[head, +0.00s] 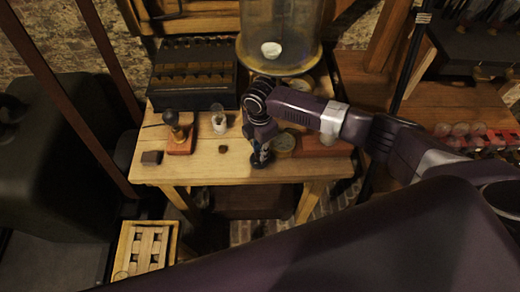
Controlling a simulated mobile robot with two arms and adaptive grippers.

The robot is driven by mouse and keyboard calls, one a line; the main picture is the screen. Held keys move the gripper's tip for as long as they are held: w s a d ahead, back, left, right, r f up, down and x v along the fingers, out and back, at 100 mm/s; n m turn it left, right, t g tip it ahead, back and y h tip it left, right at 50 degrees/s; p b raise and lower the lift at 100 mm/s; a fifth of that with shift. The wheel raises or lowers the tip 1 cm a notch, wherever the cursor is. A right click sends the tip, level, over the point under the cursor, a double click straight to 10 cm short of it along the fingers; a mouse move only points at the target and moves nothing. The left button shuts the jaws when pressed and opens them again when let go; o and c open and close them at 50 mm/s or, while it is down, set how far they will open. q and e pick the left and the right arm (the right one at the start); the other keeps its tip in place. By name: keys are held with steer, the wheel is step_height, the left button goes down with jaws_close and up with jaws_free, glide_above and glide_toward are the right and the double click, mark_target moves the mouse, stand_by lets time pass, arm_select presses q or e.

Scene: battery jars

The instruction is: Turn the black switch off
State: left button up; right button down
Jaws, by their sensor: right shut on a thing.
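My right gripper (262,156) points down at the front of the wooden workbench (230,168), right of its middle. It is shut on a small dark thing low at its fingertips, mostly hidden by the fingers; I cannot tell whether this is the black switch. A dark-knobbed brass fitting on a reddish block (181,144) stands at the left of the bench, apart from the gripper. Another reddish block (325,146) lies right of the gripper, partly under my right arm. No switch position can be read. My left gripper is not in view.
A large glass jar (281,40) and a dark rack (193,75) stand at the back. A small white-filled glass (218,120), a dark block (152,157) and a round dial (285,141) are on the bench. A wooden crate (127,236) stands lower left. Bare bench shows at front left.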

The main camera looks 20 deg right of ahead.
steer(key=shift+w+n, duration=0.1)
steer(key=shift+n, duration=0.4)
steer(key=c, duration=1.7)
jaws_free()
steer(key=shift+r, duration=0.1)
step_height(320, 180, up, 12)
steer(key=shift+f, duration=0.1)
